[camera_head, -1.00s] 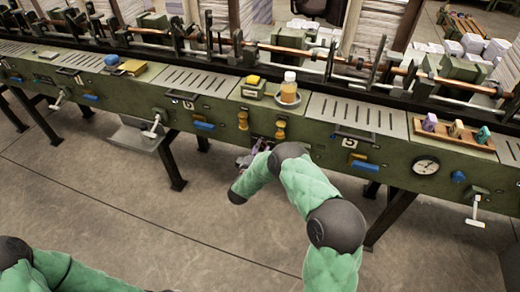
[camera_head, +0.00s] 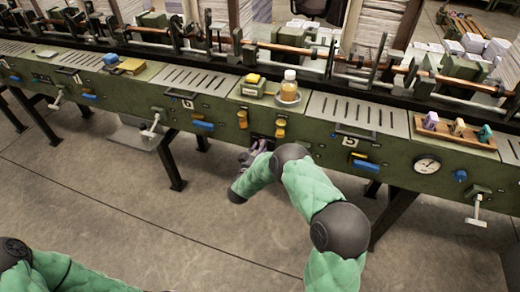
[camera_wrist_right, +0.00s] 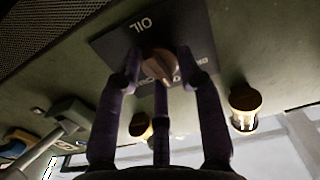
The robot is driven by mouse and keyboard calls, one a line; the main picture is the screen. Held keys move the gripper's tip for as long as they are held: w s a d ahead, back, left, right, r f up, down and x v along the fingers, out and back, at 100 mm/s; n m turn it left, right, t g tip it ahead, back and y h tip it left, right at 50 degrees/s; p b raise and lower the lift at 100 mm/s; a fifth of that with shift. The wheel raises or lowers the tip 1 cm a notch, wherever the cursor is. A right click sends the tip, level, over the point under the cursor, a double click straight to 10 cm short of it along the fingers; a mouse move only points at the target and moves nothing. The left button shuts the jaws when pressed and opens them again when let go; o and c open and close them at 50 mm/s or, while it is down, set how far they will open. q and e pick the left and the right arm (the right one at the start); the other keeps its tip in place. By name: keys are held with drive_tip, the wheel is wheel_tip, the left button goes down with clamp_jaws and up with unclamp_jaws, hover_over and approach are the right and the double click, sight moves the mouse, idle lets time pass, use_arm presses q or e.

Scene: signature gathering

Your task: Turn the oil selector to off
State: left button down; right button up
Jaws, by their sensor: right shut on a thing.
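The oil selector (camera_wrist_right: 160,67) is a brown knob on a dark plate (camera_wrist_right: 120,42) lettered OIL, on the green machine front in the right wrist view. The plate's other lettering is partly hidden, so I cannot read the knob's setting. My right gripper (camera_wrist_right: 163,75) is shut on the knob, with fingers on both sides of it. In the head view my right gripper (camera_head: 254,152) is at the machine front below the yellow knobs, and the selector is mostly hidden there. My left gripper is out of the head view; only part of the left arm shows at lower left.
Two yellow knobs (camera_head: 280,128) sit just above the right gripper. A bottle with amber liquid (camera_head: 289,84) stands in a round dish on the machine top. A pressure gauge (camera_head: 427,165) and blue handles (camera_head: 365,165) are to the right. The floor in front is clear.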

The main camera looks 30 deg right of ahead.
drive_tip(key=shift+w+r+m, duration=0.15)
drive_tip(key=shift+r+m, duration=0.1)
drive_tip(key=shift+m, duration=0.35)
drive_tip(key=shift+r, duration=0.1)
drive_tip(key=o, duration=1.1)
drive_tip(key=shift+o, duration=0.2)
drive_tip(key=shift+f, duration=0.2)
drive_tip(key=v, duration=1.2)
